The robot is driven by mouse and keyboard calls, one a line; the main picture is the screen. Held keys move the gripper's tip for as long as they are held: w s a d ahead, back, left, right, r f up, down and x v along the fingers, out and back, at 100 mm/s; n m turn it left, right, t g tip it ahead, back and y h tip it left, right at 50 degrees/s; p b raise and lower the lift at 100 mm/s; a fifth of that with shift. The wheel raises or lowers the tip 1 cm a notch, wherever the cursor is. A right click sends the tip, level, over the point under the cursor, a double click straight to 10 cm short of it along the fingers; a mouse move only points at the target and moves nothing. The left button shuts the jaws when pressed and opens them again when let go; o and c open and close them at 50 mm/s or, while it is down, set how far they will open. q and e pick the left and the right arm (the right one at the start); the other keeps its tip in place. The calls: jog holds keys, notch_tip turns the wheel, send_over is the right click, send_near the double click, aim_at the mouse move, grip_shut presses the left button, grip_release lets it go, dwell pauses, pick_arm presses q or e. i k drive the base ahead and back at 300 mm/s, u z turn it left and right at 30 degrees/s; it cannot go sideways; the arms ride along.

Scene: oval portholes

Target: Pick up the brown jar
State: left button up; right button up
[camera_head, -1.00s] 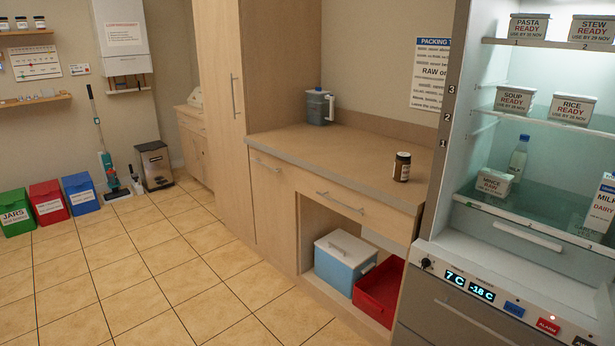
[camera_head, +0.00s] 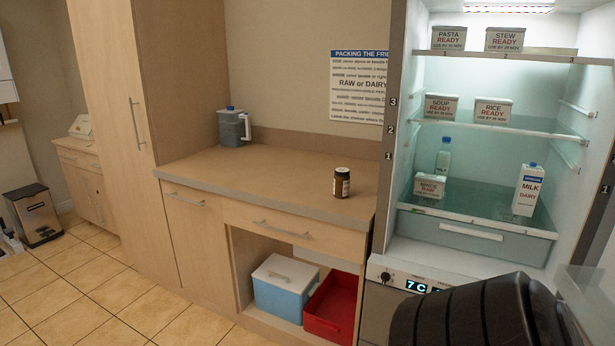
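The brown jar (camera_head: 341,183) stands upright on the wooden counter (camera_head: 230,180), near its right end and beside the fridge. It has a dark lid and a pale label. Nothing touches it. A black, ribbed part of my own arm shows at the lower right, in front of the fridge. Neither of my grippers is in view.
The open fridge (camera_head: 398,150) stands right of the counter, holding labelled tubs and a milk carton (camera_head: 528,190). A grey jug (camera_head: 233,127) stands at the counter's back left. A blue cool box (camera_head: 283,290) and red bin (camera_head: 331,304) sit below. The counter around the jar is clear.

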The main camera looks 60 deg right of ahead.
aim_at(341, 176)
jog(key=z, duration=0.45)
jog(key=i, duration=1.9)
jog(key=z, duration=1)
